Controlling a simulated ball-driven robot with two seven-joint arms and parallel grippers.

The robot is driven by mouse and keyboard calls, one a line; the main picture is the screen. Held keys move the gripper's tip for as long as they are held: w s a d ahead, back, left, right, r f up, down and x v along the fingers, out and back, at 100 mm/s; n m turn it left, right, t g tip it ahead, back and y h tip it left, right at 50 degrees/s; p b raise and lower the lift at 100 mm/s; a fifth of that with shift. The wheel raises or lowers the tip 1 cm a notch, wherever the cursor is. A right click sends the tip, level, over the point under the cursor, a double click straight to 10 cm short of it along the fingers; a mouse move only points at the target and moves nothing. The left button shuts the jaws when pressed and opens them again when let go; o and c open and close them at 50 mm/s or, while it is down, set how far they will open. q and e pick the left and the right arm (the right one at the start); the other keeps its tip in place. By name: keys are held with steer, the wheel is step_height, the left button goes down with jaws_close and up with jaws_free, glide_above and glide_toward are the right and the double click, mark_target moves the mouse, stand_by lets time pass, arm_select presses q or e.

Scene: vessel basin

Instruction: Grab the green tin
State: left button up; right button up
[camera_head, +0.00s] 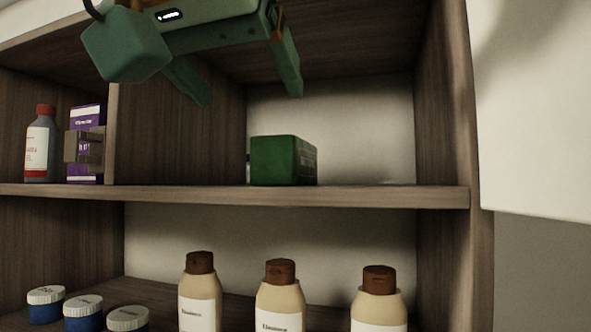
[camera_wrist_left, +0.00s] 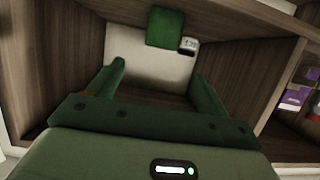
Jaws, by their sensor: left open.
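The green tin (camera_head: 280,160) is a small dark green box standing on the middle shelf in the right compartment. In the left wrist view the green tin (camera_wrist_left: 165,28) lies beyond the fingers, near the top middle of the picture. My left gripper (camera_head: 250,92) comes in from the top of the head view, above the tin and apart from it. In the wrist view the left gripper (camera_wrist_left: 158,82) has its two green fingers spread wide with nothing between them. My right gripper is not in view.
A red-capped bottle (camera_head: 40,145) and a purple box (camera_head: 86,145) stand left of the wooden divider (camera_head: 175,140). Several brown-capped bottles (camera_head: 280,298) and blue jars (camera_head: 83,315) stand on the shelf below. The middle shelf (camera_head: 390,195) is free right of the tin.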

mark_target(284, 149)
arm_select(q)
steer(key=x, duration=0.4)
steer(key=shift+s+f, duration=0.1)
steer(key=w, duration=0.1)
steer(key=w+f, duration=0.1)
steer(key=shift+w+p, duration=0.25)
steer(key=shift+p, duration=0.05)
steer(key=shift+w+d+f, duration=0.1)
steer(key=shift+w+f, duration=0.1)
steer(key=shift+w, duration=0.75)
steer(key=shift+w+d+f, duration=0.2)
steer(key=shift+w+d, duration=0.25)
steer(key=shift+w, duration=0.05)
steer(key=shift+w+d+f+p, duration=0.1)
steer(key=shift+w+d+p, duration=0.05)
steer(key=shift+d+p, duration=0.15)
steer(key=p+x, duration=0.1)
steer(key=x, duration=0.3)
steer(key=shift+a, duration=0.1)
steer(key=shift+w, duration=0.2)
steer(key=shift+s, duration=0.3)
steer(key=c, duration=1)
steer(key=shift+c, duration=0.4)
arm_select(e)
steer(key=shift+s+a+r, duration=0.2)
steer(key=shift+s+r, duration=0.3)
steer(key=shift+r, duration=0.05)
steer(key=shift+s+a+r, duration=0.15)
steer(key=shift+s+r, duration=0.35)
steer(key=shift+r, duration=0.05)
